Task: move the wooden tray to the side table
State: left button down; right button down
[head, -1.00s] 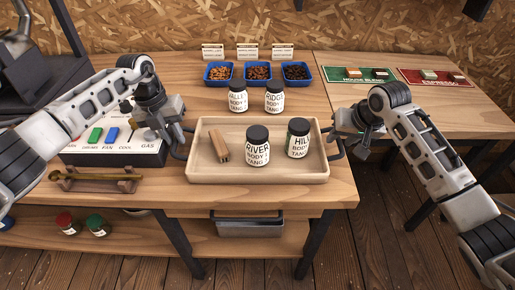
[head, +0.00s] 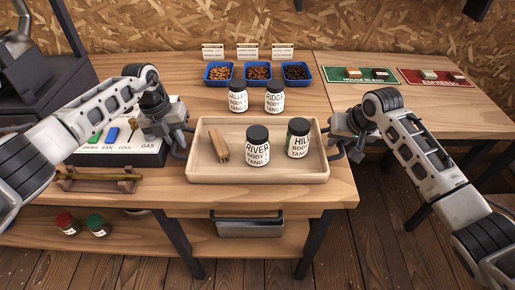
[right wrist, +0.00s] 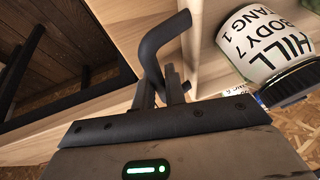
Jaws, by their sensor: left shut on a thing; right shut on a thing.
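The wooden tray (head: 222,176) rests on the near part of the main wooden bench. My left gripper (head: 180,150) is shut on the tray's left handle. My right gripper (head: 336,150) is shut on the tray's right handle. In the right wrist view the fingers (right wrist: 172,92) close on the black bent handle (right wrist: 153,55), beside the tray wall (right wrist: 212,40). The HILL jar (right wrist: 262,42) also shows there.
The side table (head: 425,112) at right holds a green HOUSE BLEND mat (head: 345,79) and a red ESPRESSO mat (head: 418,73); its front is bare. Two jars (head: 238,97) (head: 274,97) and blue bean bins (head: 258,84) stand behind the tray. A control panel (head: 135,157) is at left.

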pick_arm(q)
jog(key=shift+w+r, duration=0.1)
jog(key=shift+r, duration=0.1)
pick_arm(e)
jog(key=shift+r, duration=0.15)
